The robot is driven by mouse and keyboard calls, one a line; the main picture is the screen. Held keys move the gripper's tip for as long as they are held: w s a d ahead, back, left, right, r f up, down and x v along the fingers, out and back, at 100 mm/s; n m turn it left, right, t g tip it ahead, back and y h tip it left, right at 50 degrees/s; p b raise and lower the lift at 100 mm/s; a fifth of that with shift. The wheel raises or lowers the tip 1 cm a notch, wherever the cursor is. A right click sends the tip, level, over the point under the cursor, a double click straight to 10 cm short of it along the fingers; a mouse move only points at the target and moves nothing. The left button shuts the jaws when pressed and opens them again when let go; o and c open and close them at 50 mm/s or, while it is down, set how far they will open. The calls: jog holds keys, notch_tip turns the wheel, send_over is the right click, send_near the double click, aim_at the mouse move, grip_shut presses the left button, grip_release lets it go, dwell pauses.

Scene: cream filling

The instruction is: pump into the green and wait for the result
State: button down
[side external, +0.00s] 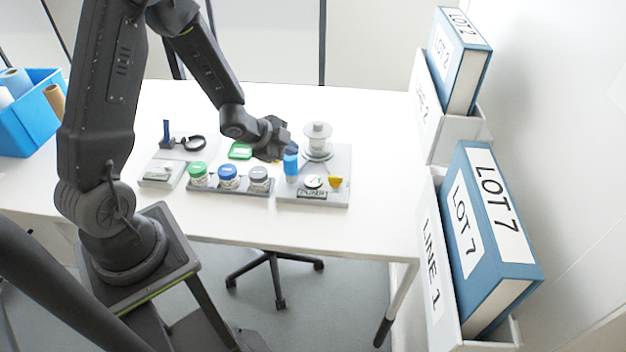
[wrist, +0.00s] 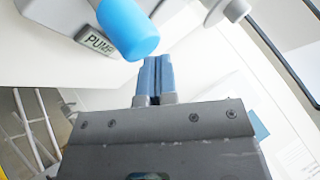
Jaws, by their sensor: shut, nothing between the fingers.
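My gripper (wrist: 155,62) is shut and empty; its two blue fingers lie together in the wrist view. In the side view it hangs over the grey pump station (side external: 340,200), close to an upright light-blue cylinder (side external: 291,166). The cylinder (wrist: 128,28) also shows beside my fingertips in the wrist view; I cannot tell whether they touch. A green-lidded jar (side external: 197,173) stands at the left of the jar rack (side external: 233,188), beside a blue-lidded jar (side external: 228,174) and a grey-lidded jar (side external: 259,176). The PUMP label (side external: 312,195) sits at the station's front, below a round pale disc (side external: 313,181).
A pale round dispenser (side external: 318,133) stands at the station's back. A yellow piece (side external: 336,182) is at its right. A green square (side external: 240,151) lies behind the rack. A black ring on a stand (side external: 195,143) is farther left. The table's right part is clear.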

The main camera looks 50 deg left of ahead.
aim_at(290, 158)
jog(key=shift+f, duration=0.35)
dwell(0.3)
jog(key=shift+r, duration=1.6)
notch_tip(290, 158, up, 6)
dwell(0.6)
